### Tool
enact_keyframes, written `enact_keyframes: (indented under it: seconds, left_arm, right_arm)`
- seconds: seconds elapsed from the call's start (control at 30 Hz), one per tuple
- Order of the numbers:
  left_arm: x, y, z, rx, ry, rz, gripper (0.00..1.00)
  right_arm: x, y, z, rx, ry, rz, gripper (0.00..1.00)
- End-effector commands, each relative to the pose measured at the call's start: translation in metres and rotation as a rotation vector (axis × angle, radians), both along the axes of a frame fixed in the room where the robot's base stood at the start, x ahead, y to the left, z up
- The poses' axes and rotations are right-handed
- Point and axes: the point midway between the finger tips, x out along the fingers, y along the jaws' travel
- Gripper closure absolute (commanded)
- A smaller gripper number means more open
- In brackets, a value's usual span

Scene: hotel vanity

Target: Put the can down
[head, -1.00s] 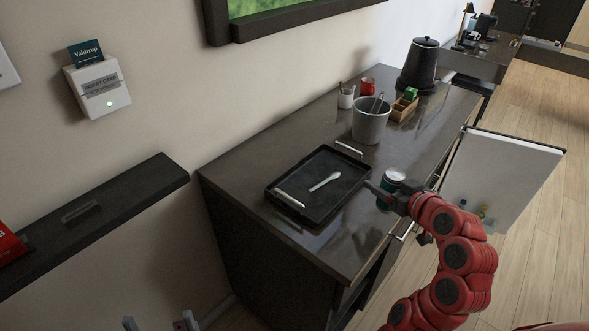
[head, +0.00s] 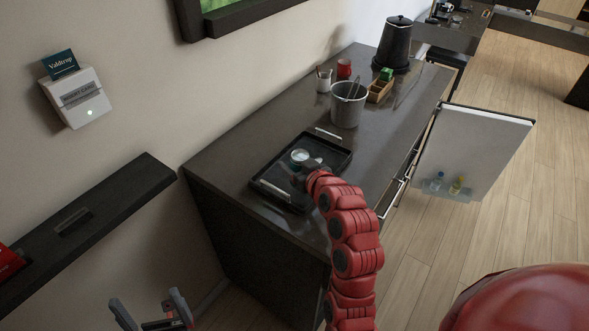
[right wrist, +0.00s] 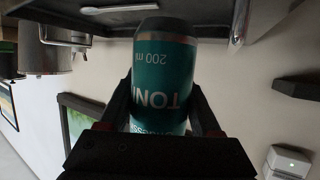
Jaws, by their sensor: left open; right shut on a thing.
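The teal tonic can (right wrist: 160,75) is between the fingers of my right gripper (right wrist: 163,110), which is shut on it. In the head view the can's pale top (head: 299,157) shows over the black tray (head: 331,157). I cannot tell whether the can touches the tray or hangs just above it. My right gripper (head: 303,173) hides part of the can and tray. A pale spoon (right wrist: 118,8) shows at the top of the right wrist view. My left gripper (head: 150,311) is open and empty at the bottom left, away from the counter.
A grey bucket (head: 348,108) with tongs, a white cup (head: 323,83), a red mug (head: 344,68), a wooden box (head: 380,90) and a black kettle (head: 395,45) stand behind the tray. An open fridge door (head: 470,150) juts out at right. The front left counter is bare.

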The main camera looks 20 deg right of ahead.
Motion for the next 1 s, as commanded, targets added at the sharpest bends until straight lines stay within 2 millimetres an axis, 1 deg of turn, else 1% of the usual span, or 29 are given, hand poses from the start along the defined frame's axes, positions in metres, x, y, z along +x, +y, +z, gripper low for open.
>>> enact_keyframes:
  seconds: [0.03,0.1,0.2,0.27,0.47,0.57,0.6,0.77,1.0]
  left_arm:
    - [0.000,0.000,0.006,0.000,0.000,0.000,0.00]
    - [0.000,0.000,0.012,0.000,0.000,0.000,0.00]
    - [0.000,0.000,0.017,0.000,0.000,0.000,0.00]
    - [0.000,0.000,0.017,0.000,0.000,0.000,0.00]
    - [0.000,0.000,0.015,0.000,0.000,0.000,0.00]
    - [0.000,0.000,0.011,0.000,0.000,0.000,0.00]
    - [0.000,0.000,0.011,0.000,0.000,0.000,0.00]
    - [0.000,0.000,0.012,0.000,0.000,0.000,0.00]
    - [0.000,0.000,0.012,0.000,0.000,0.000,0.00]
  right_arm:
    - [0.001,0.002,-0.002,0.001,0.002,0.001,1.00]
    - [0.000,0.002,-0.016,0.002,0.009,0.000,1.00]
    - [0.000,0.002,-0.032,0.002,0.008,0.001,1.00]
    - [0.000,0.001,-0.035,0.001,0.002,0.000,1.00]
    - [0.001,0.001,-0.035,0.000,-0.001,0.000,1.00]
    - [0.001,0.001,-0.039,0.000,-0.001,0.000,1.00]
    - [0.001,0.001,-0.039,0.000,-0.001,0.000,0.33]
    - [0.001,0.001,-0.038,0.001,0.000,0.000,0.05]
    - [0.001,0.001,-0.038,0.001,0.000,0.000,0.05]
